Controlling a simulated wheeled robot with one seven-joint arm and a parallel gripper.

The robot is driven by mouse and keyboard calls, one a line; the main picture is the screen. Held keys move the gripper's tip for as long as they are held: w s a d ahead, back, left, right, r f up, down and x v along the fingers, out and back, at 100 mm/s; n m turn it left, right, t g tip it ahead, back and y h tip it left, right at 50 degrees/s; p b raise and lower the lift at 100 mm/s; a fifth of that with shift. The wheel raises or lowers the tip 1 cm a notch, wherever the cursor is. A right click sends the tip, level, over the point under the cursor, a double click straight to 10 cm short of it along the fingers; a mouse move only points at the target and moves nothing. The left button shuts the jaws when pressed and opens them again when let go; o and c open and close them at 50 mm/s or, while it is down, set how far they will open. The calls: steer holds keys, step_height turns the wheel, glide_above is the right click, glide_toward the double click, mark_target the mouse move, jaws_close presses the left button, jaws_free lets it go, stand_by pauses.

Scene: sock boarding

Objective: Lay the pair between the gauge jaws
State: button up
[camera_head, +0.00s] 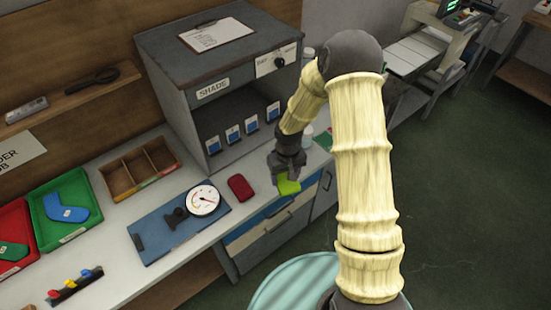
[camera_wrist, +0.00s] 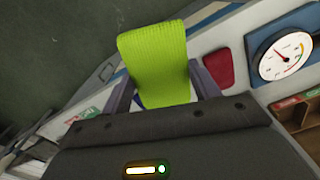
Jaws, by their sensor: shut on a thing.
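The pair is a lime-green ribbed knit bundle (camera_head: 289,187), which also shows large in the wrist view (camera_wrist: 153,60). My gripper (camera_head: 286,174) is shut on it, one finger on each side, above the front edge of the bench. The gauge is a blue plate (camera_head: 155,246) with a round white dial (camera_head: 203,200) and dark blocks, lying left of my gripper. The dial also shows at the right of the wrist view (camera_wrist: 284,55). The gap between the gauge jaws is hard to make out at this size.
A dark red pad (camera_head: 240,188) lies between the gauge and my gripper. Behind stands a grey shade cabinet (camera_head: 212,88). A wooden divided tray (camera_head: 140,168), a green tray (camera_head: 66,212) with a blue sock shape and a red tray (camera_head: 15,240) are left.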

steer(key=d+f+m+b, duration=0.1)
steer(key=d+f+b, duration=0.2)
steer(key=f, duration=0.4)
steer(key=s+d+f+m+b, duration=0.1)
steer(key=d+f+m+b, duration=0.1)
steer(key=d+f+b, duration=0.2)
step_height(320, 180, down, 4)
steer(key=shift+s+d+f+b, duration=0.1)
steer(key=shift+s+d+b, duration=0.1)
steer(key=shift+b, duration=0.95)
steer(key=shift+w, duration=0.15)
